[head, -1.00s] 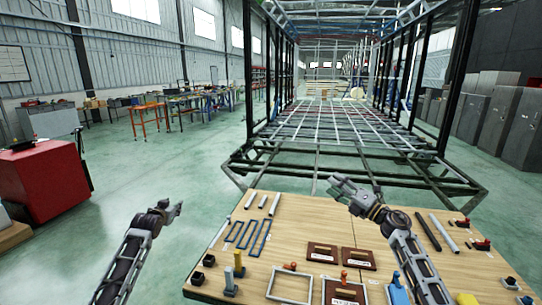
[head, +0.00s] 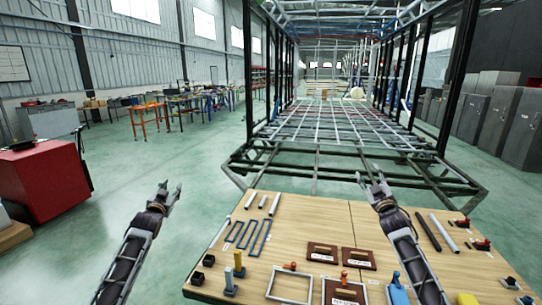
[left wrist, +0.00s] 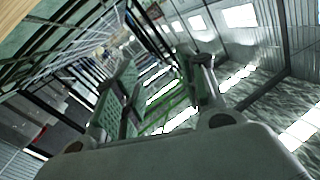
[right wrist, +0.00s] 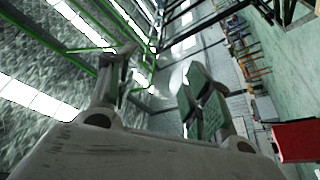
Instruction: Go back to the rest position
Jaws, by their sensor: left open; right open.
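My left gripper (head: 168,192) is open and empty, raised over the floor to the left of the wooden table (head: 320,215). In the left wrist view its two fingers (left wrist: 160,95) stand apart with nothing between them. My right gripper (head: 374,172) is open and empty, raised in front of the chassis end and above the table's far edge in the picture. The right wrist view shows its fingers (right wrist: 152,95) apart with nothing between them. Neither gripper touches anything that I can see.
The table carries blue frames (head: 248,234), brown plates (head: 322,252), a pale square frame (head: 290,284), dark rods (head: 428,231) and several small clamps and posts. The metal trailer chassis (head: 330,150) stands behind it. A red cabinet (head: 45,183) stands left. The green floor between is clear.

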